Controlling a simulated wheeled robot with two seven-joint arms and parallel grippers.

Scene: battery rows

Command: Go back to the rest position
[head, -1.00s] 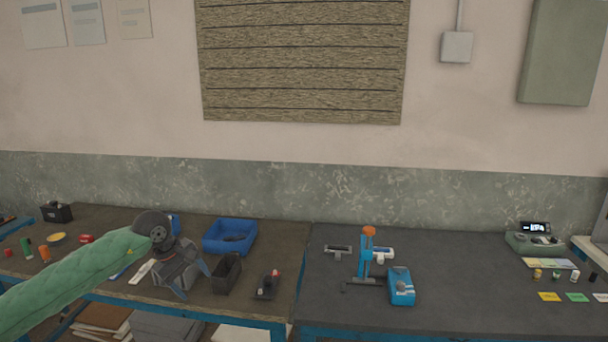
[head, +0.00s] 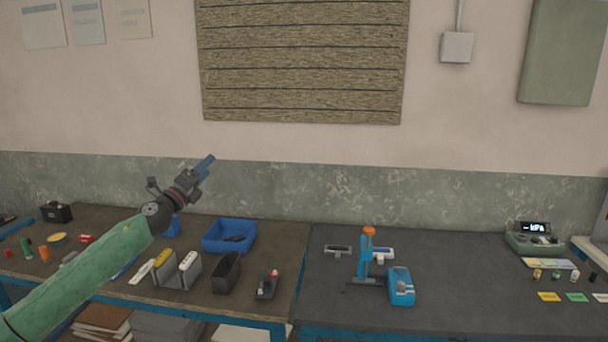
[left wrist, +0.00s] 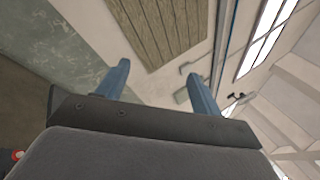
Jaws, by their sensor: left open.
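My left gripper (head: 203,167) is raised above the back of the left table, its blue fingers pointing up and to the right toward the wall. In the left wrist view its two blue fingers (left wrist: 160,85) stand apart with nothing between them, so it is open and empty. My left arm, in a green sleeve, comes in from the lower left over the left table (head: 120,217). My right gripper is not in view.
Below the gripper stand a grey holder (head: 178,274) with yellow-topped and white-topped items, a blue bin (head: 230,249) and a black box (head: 226,273). A blue device with an orange knob (head: 368,250) stands on the right table (head: 450,300). Air above both tables is free.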

